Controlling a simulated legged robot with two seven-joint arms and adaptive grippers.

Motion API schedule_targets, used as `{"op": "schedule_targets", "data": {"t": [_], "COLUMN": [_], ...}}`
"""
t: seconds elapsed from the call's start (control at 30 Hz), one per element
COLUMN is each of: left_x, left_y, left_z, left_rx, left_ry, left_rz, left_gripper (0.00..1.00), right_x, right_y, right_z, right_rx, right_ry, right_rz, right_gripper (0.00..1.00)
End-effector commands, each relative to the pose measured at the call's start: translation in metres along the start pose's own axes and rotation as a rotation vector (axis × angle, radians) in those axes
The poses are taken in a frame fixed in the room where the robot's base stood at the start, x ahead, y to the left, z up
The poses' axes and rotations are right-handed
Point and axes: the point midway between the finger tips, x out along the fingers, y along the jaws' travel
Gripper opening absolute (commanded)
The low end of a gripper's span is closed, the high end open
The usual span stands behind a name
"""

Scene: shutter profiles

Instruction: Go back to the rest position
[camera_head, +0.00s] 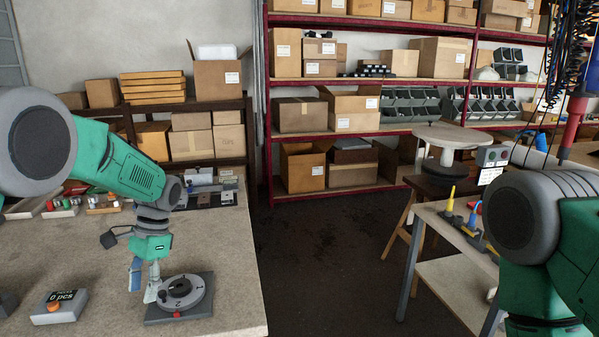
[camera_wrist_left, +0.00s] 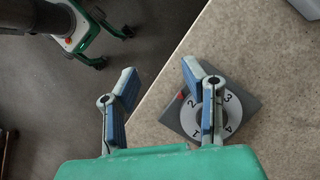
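My left gripper (camera_head: 143,290) hangs pointing down over the left bench, just left of a round dial (camera_head: 181,292) with numbers on a dark square plate. In the left wrist view the gripper (camera_wrist_left: 158,72) has its two blue-padded fingers spread apart, with nothing between them. One finger overlaps the numbered dial (camera_wrist_left: 232,112) there; I cannot tell whether it touches it. My right arm shows at the right of the head view, but its gripper is outside the picture.
A counter box (camera_head: 60,305) with an orange button lies left of the dial. Small parts and bins line the back of the bench (camera_head: 235,270). A right-hand table (camera_head: 435,215) holds small tools near my right arm. Dark floor (camera_head: 320,250) lies open between them.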

Motion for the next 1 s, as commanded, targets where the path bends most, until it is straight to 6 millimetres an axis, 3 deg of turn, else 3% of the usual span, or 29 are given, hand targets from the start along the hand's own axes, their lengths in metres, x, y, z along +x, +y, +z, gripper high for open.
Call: {"op": "schedule_targets", "data": {"t": [0.03, 0.27, 0.57, 0.67, 0.77, 0.9, 1.0], "left_x": [-0.001, 0.045, 0.130, 0.170, 0.224, 0.313, 0.363], "left_y": [0.000, 0.009, 0.035, 0.050, 0.072, 0.119, 0.153], "left_z": [0.001, -0.010, -0.016, -0.016, -0.012, 0.011, 0.039], "left_rx": [0.000, -0.015, -0.056, -0.081, -0.117, -0.207, -0.282], "left_ry": [0.001, 0.025, 0.087, 0.116, 0.152, 0.226, 0.282], "left_rz": [-0.001, 0.004, 0.011, 0.019, 0.031, 0.053, 0.065], "left_gripper": [0.39, 0.39, 0.39, 0.39, 0.39, 0.39, 0.39], "right_x": [0.000, 0.009, 0.026, 0.035, 0.047, 0.071, 0.087], "right_y": [0.000, 0.000, 0.000, 0.000, 0.000, -0.001, -0.001], "right_z": [0.000, 0.000, 0.001, 0.002, 0.003, 0.004, 0.005], "right_rx": [0.000, 0.000, 0.000, 0.000, 0.000, 0.000, 0.000], "right_ry": [0.000, 0.000, 0.001, 0.000, 0.000, 0.000, 0.000], "right_rz": [0.000, 0.000, 0.000, 0.000, 0.000, 0.000, 0.000], "right_gripper": [0.40, 0.40, 0.40, 0.40, 0.40, 0.40, 0.40]}}
